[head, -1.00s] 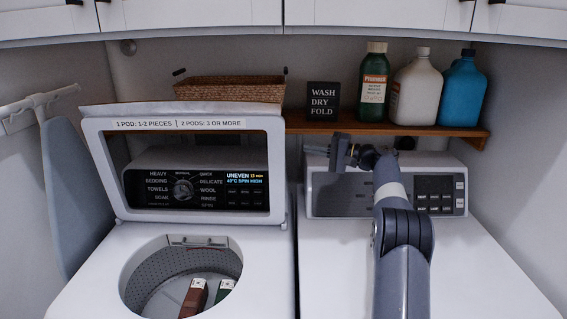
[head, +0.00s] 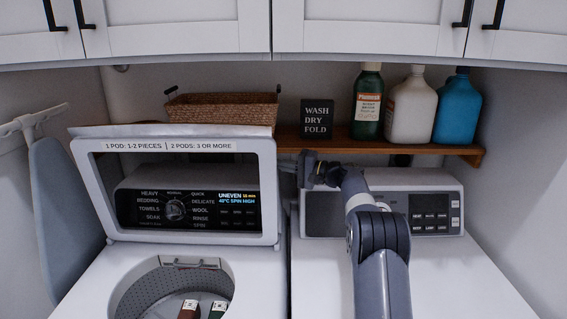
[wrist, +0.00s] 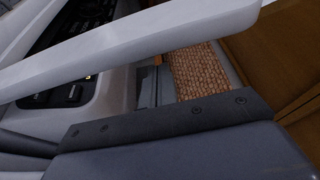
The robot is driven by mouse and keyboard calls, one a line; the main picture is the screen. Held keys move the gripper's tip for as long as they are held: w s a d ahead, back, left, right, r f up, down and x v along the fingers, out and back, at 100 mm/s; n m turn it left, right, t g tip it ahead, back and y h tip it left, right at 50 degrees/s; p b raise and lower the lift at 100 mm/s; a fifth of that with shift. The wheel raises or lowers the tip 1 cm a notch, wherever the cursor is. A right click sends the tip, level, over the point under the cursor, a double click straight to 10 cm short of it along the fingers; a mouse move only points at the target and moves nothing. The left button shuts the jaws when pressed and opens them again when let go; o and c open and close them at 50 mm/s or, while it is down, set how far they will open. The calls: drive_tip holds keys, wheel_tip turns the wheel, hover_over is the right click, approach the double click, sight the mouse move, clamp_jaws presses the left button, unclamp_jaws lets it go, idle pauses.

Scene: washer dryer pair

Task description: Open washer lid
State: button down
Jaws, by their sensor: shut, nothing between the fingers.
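The washer lid (head: 90,185) stands raised, its frame tilted up in front of the washer control panel (head: 176,211), which shows through its window. The washer tub (head: 150,292) below is uncovered. My gripper (head: 305,168) is just right of the lid's upper right side, above the back of the dryer. It is shut and empty; its fingers are small and partly hidden in the head view. In the wrist view a pale bar (wrist: 140,45), seemingly the lid frame, crosses beyond my gripper's dark bolted part (wrist: 165,122). I cannot tell whether they touch.
A wooden shelf (head: 400,147) behind holds a wicker basket (head: 222,111), a sign (head: 317,119) and green, white and blue bottles. The dryer panel (head: 433,212) is right of my gripper. An ironing board (head: 62,210) leans at left. Items lie in the tub.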

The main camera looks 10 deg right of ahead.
drive_tip(key=shift+s+a, duration=0.1)
drive_tip(key=shift+s, duration=0.5)
drive_tip(key=shift+f, duration=0.15)
drive_tip(key=shift+n, duration=0.9)
drive_tip(key=s+b, duration=0.1)
drive_tip(key=b, duration=0.2)
drive_tip(key=s+b, duration=0.2)
drive_tip(key=b, duration=0.1)
drive_tip(key=s+b, duration=0.1)
drive_tip(key=b, duration=0.2)
drive_tip(key=shift+s+a+f+b, duration=0.25)
drive_tip(key=shift+a+f+b, duration=0.15)
drive_tip(key=shift+s+a+r+b, duration=0.1)
drive_tip(key=shift+s+r+b, duration=0.1)
drive_tip(key=shift+s+b, duration=0.25)
drive_tip(key=b, duration=0.2)
approach(269, 174)
drive_tip(key=v, duration=0.5)
drive_tip(key=shift+s+a+f, duration=0.1)
drive_tip(key=shift+s+a, duration=0.05)
drive_tip(key=shift+s, duration=0.2)
